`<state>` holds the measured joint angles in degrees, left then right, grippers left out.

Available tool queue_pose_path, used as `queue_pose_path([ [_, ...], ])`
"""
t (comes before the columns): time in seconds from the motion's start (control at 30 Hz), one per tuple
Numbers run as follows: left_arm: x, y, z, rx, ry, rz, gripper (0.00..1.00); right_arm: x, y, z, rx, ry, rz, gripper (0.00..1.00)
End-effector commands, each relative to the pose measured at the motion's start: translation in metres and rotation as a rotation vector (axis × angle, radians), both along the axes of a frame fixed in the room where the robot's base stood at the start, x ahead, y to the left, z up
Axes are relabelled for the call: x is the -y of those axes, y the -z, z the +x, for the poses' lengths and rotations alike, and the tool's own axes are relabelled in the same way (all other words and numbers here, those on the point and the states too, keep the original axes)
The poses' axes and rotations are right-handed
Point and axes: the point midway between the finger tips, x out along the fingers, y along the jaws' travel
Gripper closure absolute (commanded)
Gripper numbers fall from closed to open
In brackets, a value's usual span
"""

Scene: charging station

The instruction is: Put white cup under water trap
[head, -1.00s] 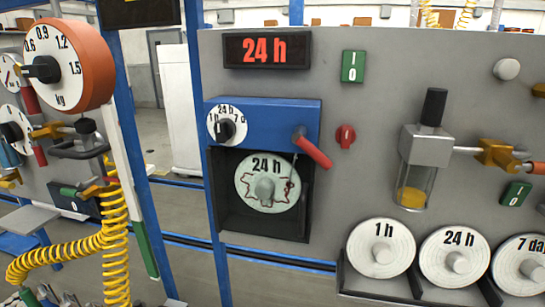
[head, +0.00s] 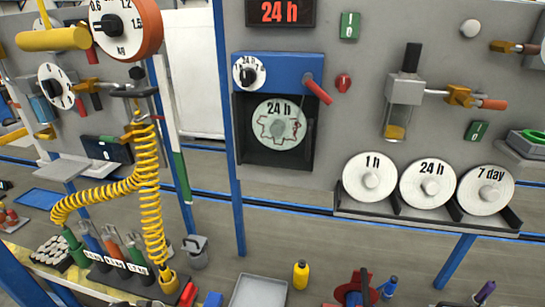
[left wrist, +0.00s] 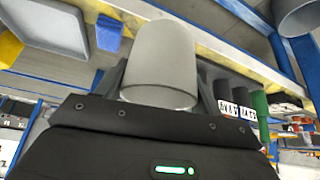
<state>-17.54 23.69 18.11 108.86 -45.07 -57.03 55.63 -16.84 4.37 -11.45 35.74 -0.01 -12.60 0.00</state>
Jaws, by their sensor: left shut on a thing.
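In the left wrist view, a pale grey-white cup (left wrist: 160,58) is held between the fingers of my left gripper (left wrist: 163,84), which is shut on it. The cup hides much of the fingers. In the head view, a clear-walled vessel with yellow liquid, which looks like the water trap (head: 396,112), hangs on the grey panel at the right. It is joined to a pipe with a yellow valve (head: 458,95). Neither gripper can be made out in the head view. My right gripper is not seen.
A coiled yellow hose (head: 150,185) hangs at the left. A grey tray (head: 258,291), a yellow bottle (head: 300,274) and red tools lie low in front. The space directly under the trap above the weights is narrow.

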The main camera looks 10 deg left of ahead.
Motion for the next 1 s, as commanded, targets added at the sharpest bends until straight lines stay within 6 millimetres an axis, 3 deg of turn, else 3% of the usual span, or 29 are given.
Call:
queue_pose_path([
  [0.13,0.013,-0.009,0.019,0.004,0.033,-0.001,0.56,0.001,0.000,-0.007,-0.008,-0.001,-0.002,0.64],
  [0.47,0.049,-0.035,0.063,0.005,0.124,0.003,0.56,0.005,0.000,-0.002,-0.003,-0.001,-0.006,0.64],
  [0.8,0.099,-0.083,0.115,0.010,0.258,0.008,0.56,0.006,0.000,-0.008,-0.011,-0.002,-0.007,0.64],
  [1.0,0.119,-0.102,0.129,0.006,0.316,0.013,0.56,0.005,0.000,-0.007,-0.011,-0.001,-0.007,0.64],
])
